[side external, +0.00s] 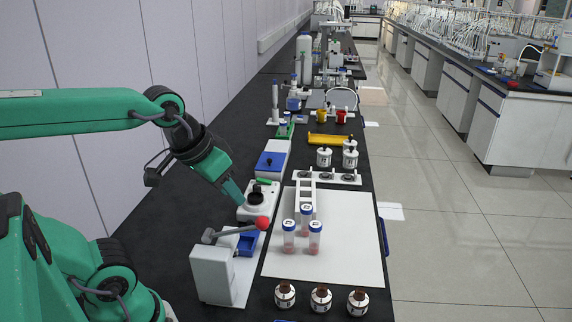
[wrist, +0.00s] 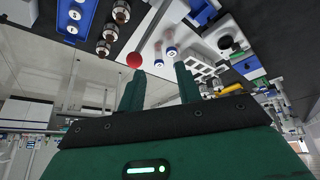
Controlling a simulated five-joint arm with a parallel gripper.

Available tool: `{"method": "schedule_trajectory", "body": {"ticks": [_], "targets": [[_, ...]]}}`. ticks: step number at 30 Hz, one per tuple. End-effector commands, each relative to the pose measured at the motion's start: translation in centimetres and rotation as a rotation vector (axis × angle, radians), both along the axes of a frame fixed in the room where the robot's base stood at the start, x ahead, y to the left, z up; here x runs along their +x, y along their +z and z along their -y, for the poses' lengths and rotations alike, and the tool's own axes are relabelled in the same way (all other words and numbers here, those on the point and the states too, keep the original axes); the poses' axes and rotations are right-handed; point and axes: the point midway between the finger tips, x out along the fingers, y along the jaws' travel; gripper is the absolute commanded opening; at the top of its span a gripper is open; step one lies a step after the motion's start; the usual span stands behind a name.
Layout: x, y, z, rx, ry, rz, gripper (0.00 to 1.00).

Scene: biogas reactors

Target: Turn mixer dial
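The mixer appears to be the small white device (side external: 257,205) with a round black top, beside the white mat. It also shows upper right in the wrist view (wrist: 214,37), with its dark round top. I cannot make out the dial clearly in either view. My gripper (side external: 236,192) points down at the left of the mixer in the side external view, very near it; I cannot tell whether it touches. In the wrist view, my gripper (wrist: 160,70) has its two fingers apart with nothing between them.
A lever with a red ball (side external: 262,223) on a white press (side external: 212,273) stands close in front of the mixer. Capped tubes (side external: 289,236) and a white rack (side external: 304,196) stand on the mat (side external: 350,250). A blue-topped device (side external: 269,162) is behind. Brown-capped bottles (side external: 321,299) stand at front.

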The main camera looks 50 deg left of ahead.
Motion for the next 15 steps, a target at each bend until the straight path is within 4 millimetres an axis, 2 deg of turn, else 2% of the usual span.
{"method": "schedule_trajectory", "body": {"ticks": [7,15], "targets": [[3.6,1.0,-1.9,-0.074,0.219,-0.058,0.34],[8.1,1.2,-5.0,-0.159,0.492,-0.118,0.34]]}}
